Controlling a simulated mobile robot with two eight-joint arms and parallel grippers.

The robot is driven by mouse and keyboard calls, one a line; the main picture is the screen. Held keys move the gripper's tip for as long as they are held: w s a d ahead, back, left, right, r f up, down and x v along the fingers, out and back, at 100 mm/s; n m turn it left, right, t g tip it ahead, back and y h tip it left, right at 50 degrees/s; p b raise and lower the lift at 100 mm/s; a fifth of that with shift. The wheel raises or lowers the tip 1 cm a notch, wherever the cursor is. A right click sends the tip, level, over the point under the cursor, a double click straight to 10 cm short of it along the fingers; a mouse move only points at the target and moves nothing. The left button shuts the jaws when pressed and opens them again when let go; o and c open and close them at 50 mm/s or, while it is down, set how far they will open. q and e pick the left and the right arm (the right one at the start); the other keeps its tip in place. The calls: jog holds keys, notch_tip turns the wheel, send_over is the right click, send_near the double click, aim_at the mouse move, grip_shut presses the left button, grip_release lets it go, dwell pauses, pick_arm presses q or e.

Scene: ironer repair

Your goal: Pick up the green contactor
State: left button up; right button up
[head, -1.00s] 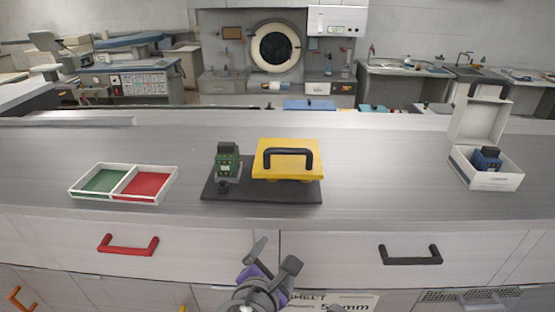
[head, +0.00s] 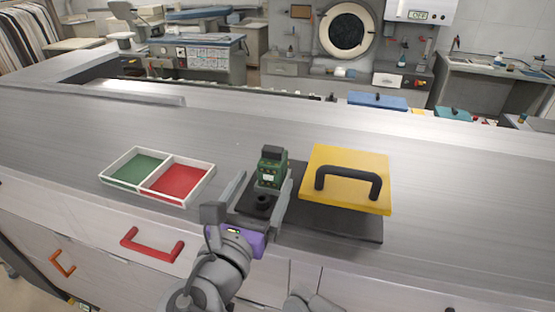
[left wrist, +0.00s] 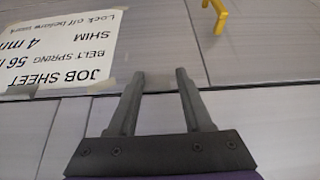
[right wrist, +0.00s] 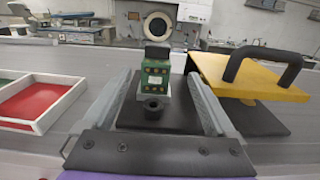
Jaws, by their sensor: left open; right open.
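The green contactor (head: 271,168), a dark green block with a black top, stands upright on the black base plate (head: 340,225). It also shows in the right wrist view (right wrist: 154,76). My right gripper (head: 264,184) is open. Its fingers lie on either side of the contactor, with visible gaps in the right wrist view. A short black round peg (right wrist: 152,109) stands in front of the contactor, between the fingers. My left gripper (left wrist: 161,74) is open and empty in front of the grey drawer fronts, low down.
A white tray with green and red compartments (head: 158,176) lies to the left. A job sheet (left wrist: 62,50) is taped to the drawer front.

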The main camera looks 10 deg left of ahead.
aim_at(271, 160)
jog(key=shift+w+d+r, duration=0.1)
jog(key=shift+w+r, duration=0.05)
jog(key=shift+w, duration=1.55)
jog(key=w, duration=0.2)
jog(key=w+p, duration=0.1)
jog(key=w, duration=0.1)
jog(key=shift+w+a+r, duration=0.1)
jog(key=shift+w+a, duration=0.1)
jog(key=shift+w, duration=0.4)
jog(key=shift+s, duration=0.15)
jog(key=shift+c, duration=1.6)
grip_shut()
